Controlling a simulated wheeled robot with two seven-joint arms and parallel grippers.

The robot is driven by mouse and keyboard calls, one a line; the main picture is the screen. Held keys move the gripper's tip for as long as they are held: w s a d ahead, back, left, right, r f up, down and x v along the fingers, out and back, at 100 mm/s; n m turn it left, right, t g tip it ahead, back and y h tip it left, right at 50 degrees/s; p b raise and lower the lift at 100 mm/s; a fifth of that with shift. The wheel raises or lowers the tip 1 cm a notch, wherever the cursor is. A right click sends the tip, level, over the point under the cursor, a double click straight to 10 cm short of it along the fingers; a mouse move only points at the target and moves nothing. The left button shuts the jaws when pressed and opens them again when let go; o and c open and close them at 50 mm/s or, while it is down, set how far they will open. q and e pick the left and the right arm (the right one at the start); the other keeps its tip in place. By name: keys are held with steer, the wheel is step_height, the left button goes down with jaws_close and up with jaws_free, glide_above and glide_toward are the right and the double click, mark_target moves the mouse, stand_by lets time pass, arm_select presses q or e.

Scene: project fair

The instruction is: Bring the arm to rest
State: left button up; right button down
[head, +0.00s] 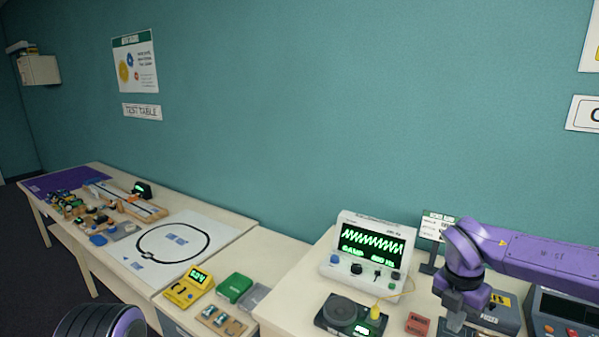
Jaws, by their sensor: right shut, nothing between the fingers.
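My right arm comes in from the right edge, purple and dark grey. My right gripper (453,325) points down over the near table at the lower right, and its fingertips are at or near the bottom edge of the picture. It is shut with nothing in it. Of my left arm only a rounded dark and purple part shows at the bottom left; the left gripper is out of view.
An oscilloscope (335,258) with green traces stands left of my right gripper. A black round device (342,312), a red block (417,324) and a grey instrument (562,318) are close by. A yellow meter (188,286) and a white track mat (215,230) lie further left.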

steer(key=s+d+f+n+t+h, duration=0.1)
steer(key=s+f+n+t+h, duration=0.2)
steer(key=f+n, duration=0.65)
steer(key=s+f+n+h, duration=0.4)
steer(key=s+f+n, duration=0.1)
steer(key=f+n, duration=0.5)
steer(key=s+a+f+n+y, duration=0.1)
steer(key=s+f+n+y, duration=0.1)
steer(key=s+f+n, duration=0.6)
steer(key=s+a+f+n+y, duration=0.2)
steer(key=s+f+n+y, duration=0.1)
steer(key=s+n, duration=0.9)
arm_select(q)
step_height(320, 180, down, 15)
steer(key=b, duration=1.4)
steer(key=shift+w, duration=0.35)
arm_select(e)
step_height(320, 180, down, 15)
steer(key=shift+s, duration=0.35)
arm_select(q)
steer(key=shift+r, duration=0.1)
arm_select(e)
steer(key=shift+a+n, duration=0.1)
steer(key=shift+n, duration=0.15)
